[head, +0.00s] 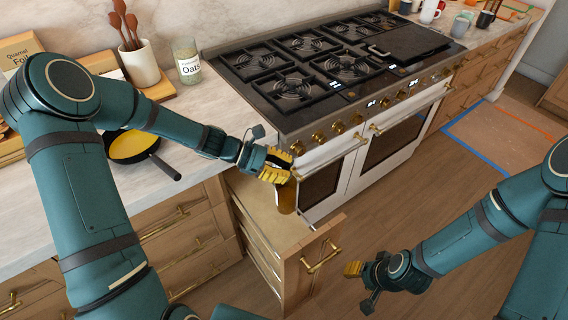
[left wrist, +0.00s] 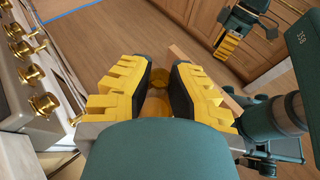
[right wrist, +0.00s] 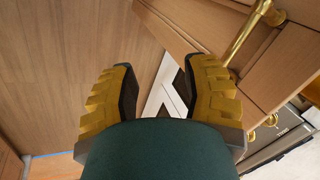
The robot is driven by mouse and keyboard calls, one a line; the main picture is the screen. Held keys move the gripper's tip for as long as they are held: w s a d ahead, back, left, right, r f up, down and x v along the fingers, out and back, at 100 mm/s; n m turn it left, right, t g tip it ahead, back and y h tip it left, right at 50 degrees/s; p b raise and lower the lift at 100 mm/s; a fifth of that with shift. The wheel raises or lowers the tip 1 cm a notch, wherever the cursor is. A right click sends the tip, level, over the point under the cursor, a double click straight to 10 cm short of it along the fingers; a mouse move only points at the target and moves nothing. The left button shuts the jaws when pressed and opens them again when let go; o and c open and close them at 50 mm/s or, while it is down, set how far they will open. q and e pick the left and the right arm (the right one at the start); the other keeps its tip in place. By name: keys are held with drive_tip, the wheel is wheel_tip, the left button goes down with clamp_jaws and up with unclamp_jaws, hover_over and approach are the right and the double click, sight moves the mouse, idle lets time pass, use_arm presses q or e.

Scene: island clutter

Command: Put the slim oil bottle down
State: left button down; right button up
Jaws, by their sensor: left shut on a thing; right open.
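The slim oil bottle (head: 286,198) is amber-brown and hangs below my left gripper (head: 277,168), over the open pull-out drawer (head: 266,212) beside the stove. My left gripper is shut on it. In the left wrist view the bottle (left wrist: 158,106) shows between the two yellow fingers; the fingers hide most of it. I cannot tell whether its base touches anything. My right gripper (head: 356,270) is open and empty, low in front of the drawer front (head: 312,262). It also shows open in the right wrist view (right wrist: 160,92).
The stove (head: 340,65) stands right of the drawer. On the left counter (head: 205,100) are a yellow-lined pan (head: 130,146), an oats jar (head: 187,62), a utensil crock (head: 139,66) and a book (head: 18,50). Mugs stand on the far right counter. The floor right of the drawer is clear.

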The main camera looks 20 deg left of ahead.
sight(285, 186)
use_arm(q)
wheel_tip(285, 186, down, 7)
drive_tip(key=b, duration=0.3)
use_arm(e)
drive_tip(key=f, duration=0.1)
drive_tip(key=s+f, duration=0.1)
drive_tip(key=f, duration=0.2)
drive_tip(key=shift+s+a, duration=0.1)
drive_tip(key=shift+s, duration=0.2)
drive_tip(key=shift+r, duration=0.1)
